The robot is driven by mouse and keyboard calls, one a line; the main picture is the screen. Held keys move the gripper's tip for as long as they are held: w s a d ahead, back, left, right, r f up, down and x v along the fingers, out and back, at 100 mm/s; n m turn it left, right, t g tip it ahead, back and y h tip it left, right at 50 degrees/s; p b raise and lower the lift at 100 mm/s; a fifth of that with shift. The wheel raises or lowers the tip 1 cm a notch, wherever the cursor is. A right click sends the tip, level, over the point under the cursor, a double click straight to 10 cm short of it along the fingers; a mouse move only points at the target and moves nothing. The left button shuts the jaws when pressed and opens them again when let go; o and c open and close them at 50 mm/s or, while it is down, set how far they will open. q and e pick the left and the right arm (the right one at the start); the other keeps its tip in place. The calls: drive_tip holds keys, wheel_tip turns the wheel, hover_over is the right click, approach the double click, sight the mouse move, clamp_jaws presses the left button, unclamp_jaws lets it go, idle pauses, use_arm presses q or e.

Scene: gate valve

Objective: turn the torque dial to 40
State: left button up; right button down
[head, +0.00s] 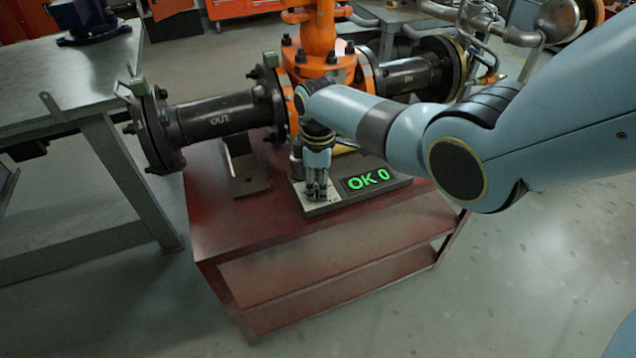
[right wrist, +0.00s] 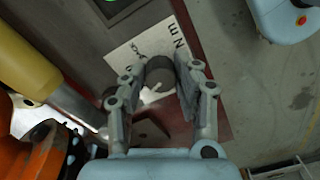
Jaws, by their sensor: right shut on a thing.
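The torque tester is a flat grey box (head: 400,187) at the front of the red cart, with a green display (head: 368,180) reading "OK 0". Its dial (right wrist: 159,72) is a dark round knob on a white plate marked "N m" in the right wrist view. My right gripper (head: 317,194) points down over the plate at the left of the box. In the right wrist view its fingers (right wrist: 160,75) are shut on the dial, one on each side. The dial is hidden by the gripper in the head view. Most scale numbers are hidden. My left gripper is out of view.
The orange gate valve (head: 318,35) with black "OUT" (head: 215,121) and "IN" pipes stands behind the box on the red cart (head: 235,215). A yellow part (right wrist: 30,65) is close to my right gripper. A grey bench (head: 60,85) stands at left.

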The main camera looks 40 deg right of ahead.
drive_tip(key=c, duration=1)
unclamp_jaws()
drive_tip(key=shift+r, duration=0.2)
wheel_tip(320, 180, up, 12)
drive_tip(key=shift+w+f, duration=0.1)
drive_tip(key=shift+f, duration=0.1)
